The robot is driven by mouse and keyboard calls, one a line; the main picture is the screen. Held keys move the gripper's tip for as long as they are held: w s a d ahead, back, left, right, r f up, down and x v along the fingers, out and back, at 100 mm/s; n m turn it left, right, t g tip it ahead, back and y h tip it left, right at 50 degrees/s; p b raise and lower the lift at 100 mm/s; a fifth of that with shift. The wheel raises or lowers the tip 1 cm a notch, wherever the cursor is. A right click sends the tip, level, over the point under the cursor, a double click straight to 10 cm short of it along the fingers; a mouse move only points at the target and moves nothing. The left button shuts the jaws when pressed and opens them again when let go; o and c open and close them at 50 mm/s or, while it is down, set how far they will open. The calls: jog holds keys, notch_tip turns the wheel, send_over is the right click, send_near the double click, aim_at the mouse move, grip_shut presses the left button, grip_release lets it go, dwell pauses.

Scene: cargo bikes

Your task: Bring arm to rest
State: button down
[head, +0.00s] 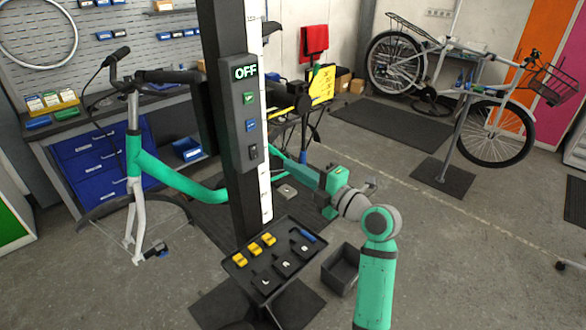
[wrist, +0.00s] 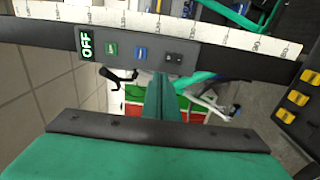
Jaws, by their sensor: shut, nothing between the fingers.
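My gripper (head: 281,160) is on the right side of the black column in the head view, with its teal fingers pointing left toward it. In the wrist view, the shut fingers of my gripper (wrist: 160,82) point toward the dark control panel (wrist: 215,62), with nothing between them. The control panel (head: 240,110) has a display reading OFF and three buttons, green, blue and dark. My arm is bent, with the elbow at the lower right of the column in the head view. Whether the fingertips touch the column cannot be told.
A teal bike frame (head: 172,179) hangs left of the column. A white bike (head: 487,105) stands at the back right.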

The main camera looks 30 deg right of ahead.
jog(key=shift+d, duration=0.1)
jog(key=a+f+m+h, duration=0.2)
jog(key=a+f+m, duration=0.25)
jog(key=f, duration=0.35)
jog(key=a+f+m+h, duration=0.2)
jog(key=a+f+m, duration=0.25)
jog(key=f, duration=0.45)
jog(key=s+a+f+m+g+h, duration=0.1)
jog(key=s+a+f+m+h, duration=0.2)
jog(key=s+a+f+m, duration=0.75)
jog(key=s+a+f+m+g+h, duration=0.1)
jog(key=s+a+f, duration=0.35)
jog(key=s, duration=0.35)
jog(key=s+a+f, duration=0.3)
jog(key=s+f, duration=0.2)
jog(key=s, duration=0.3)
jog(key=s+a+r+y, duration=0.1)
jog(key=s+a+r, duration=0.1)
jog(key=s, duration=0.7)
jog(key=s+a+r+m+y, duration=0.1)
jog(key=s+r, duration=0.3)
jog(key=s, duration=0.5)
jog(key=shift+a+r, duration=0.3)
jog(key=shift+a, duration=0.15)
